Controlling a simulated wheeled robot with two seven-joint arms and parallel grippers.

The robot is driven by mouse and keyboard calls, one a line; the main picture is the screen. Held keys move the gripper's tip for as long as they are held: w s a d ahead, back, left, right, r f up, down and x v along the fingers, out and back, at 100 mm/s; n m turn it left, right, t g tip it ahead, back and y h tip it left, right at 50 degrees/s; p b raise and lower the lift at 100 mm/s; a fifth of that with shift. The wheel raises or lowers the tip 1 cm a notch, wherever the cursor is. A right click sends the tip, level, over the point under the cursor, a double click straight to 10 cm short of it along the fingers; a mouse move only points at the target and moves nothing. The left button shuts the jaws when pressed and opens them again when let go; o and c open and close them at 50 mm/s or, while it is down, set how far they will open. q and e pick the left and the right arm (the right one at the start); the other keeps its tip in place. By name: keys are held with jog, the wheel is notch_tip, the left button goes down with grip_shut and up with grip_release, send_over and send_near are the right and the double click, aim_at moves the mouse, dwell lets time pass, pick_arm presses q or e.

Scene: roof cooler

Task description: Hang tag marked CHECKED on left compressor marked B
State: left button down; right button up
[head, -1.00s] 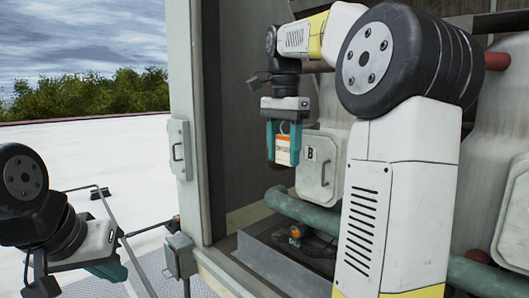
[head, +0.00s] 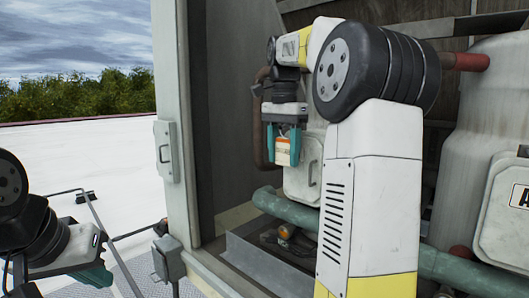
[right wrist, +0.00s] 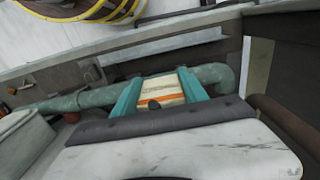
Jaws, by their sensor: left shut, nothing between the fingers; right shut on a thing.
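The tag (head: 283,150), white with an orange band, is held between the teal fingers of my right gripper (head: 282,160). It also shows in the right wrist view (right wrist: 162,92), its lettering unreadable. The left compressor's pale terminal box (head: 305,178) is just behind and right of the gripper in the head view. The gripper and tag overlap its upper left part, and its letter B is hidden. I cannot tell whether the tag touches it. My left gripper (head: 98,277) is shut and empty at the lower left, outside the cabinet.
The right compressor (head: 483,120) carries a box with a label reading A (head: 519,196). A green pipe (head: 440,262) runs low across the cabinet front. The cabinet's door post (head: 180,90) stands left of the opening. My right arm covers the middle of the head view.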

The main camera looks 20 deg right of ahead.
jog(key=shift+f, duration=0.1)
dwell(0.6)
jog(key=o, duration=1.4)
jog(key=shift+o, duration=0.2)
jog(key=shift+r, duration=3.9)
jog(key=s+a+f+n+t, duration=0.2)
jog(key=s+a+f+n, duration=0.1)
jog(key=s+f, duration=0.3)
jog(key=s+a+f+n+t+y, duration=0.1)
jog(key=s+a+f+n, duration=0.3)
jog(key=f, duration=0.4)
jog(key=s+a+f+n+t+y, duration=0.1)
jog(key=s+a+f+n+t, duration=0.2)
jog(key=s+f+n, duration=0.2)
notch_tip(320, 180, down, 3)
jog(key=s, duration=0.3)
jog(key=shift+a+r+n, duration=0.15)
jog(key=shift+a+n, duration=0.15)
